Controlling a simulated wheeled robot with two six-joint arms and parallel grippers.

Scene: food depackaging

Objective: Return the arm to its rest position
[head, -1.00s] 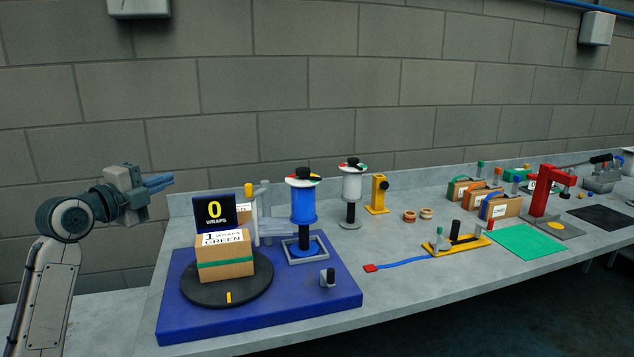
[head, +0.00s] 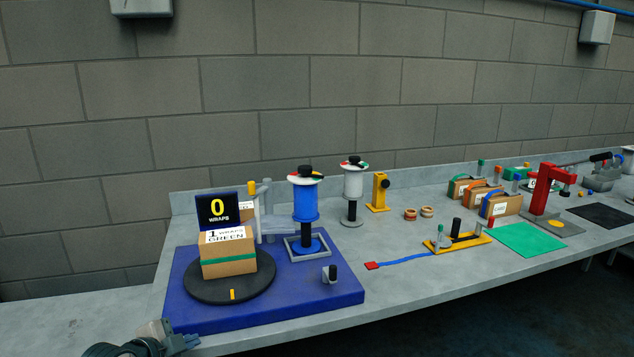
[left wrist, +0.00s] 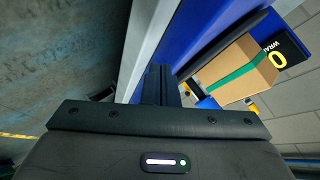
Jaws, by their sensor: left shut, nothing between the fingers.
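My left gripper (head: 184,342) is low at the bottom left of the head view, by the front edge of the bench and below the blue base (head: 270,313). Its fingers are shut with nothing between them; in the left wrist view the closed fingers (left wrist: 160,88) point toward the bench edge. The cardboard box (head: 228,254) with a green band and a "1 wraps green" label sits on the black turntable (head: 215,291), apart from the gripper. It also shows in the left wrist view (left wrist: 222,75). My right gripper is not in view.
A sign reading "0 wraps" (head: 218,209) stands behind the box. A blue spool (head: 305,204) and a white spool (head: 352,185) stand to the right. A yellow strap fixture (head: 460,240), a green mat (head: 530,240) and a red press (head: 545,190) lie farther right. The bench's left end (head: 60,318) is clear.

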